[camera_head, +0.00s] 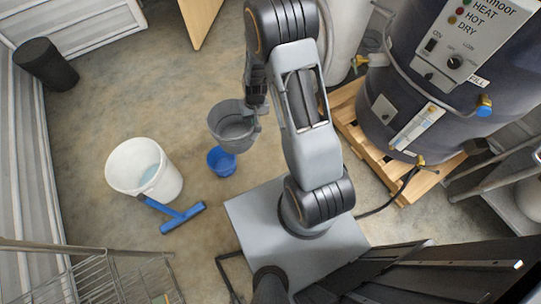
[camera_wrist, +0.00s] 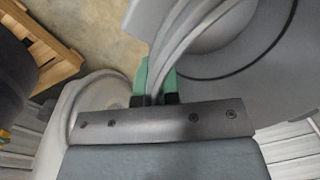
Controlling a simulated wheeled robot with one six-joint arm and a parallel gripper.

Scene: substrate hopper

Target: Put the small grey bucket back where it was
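The small grey bucket (camera_head: 229,130) hangs at the end of my arm in the head view, mouth facing up toward the camera. It looks raised above the floor, near a small blue bucket (camera_head: 222,162). My gripper (camera_head: 258,110) is at the right side of its rim. In the wrist view the green fingertips (camera_wrist: 155,82) are closed around a thin grey part of the bucket, its rim or handle. The grey bucket (camera_wrist: 245,50) fills the upper right of that view. The exact grip point is partly hidden.
A white bucket (camera_head: 124,174) with a blue squeegee (camera_head: 180,219) stands at left. A large dark tank (camera_head: 400,85) sits on a wooden pallet (camera_head: 350,112) at right. A black bin (camera_head: 46,66) is at upper left, a wire cart (camera_head: 105,280) at lower left. Floor upper left is open.

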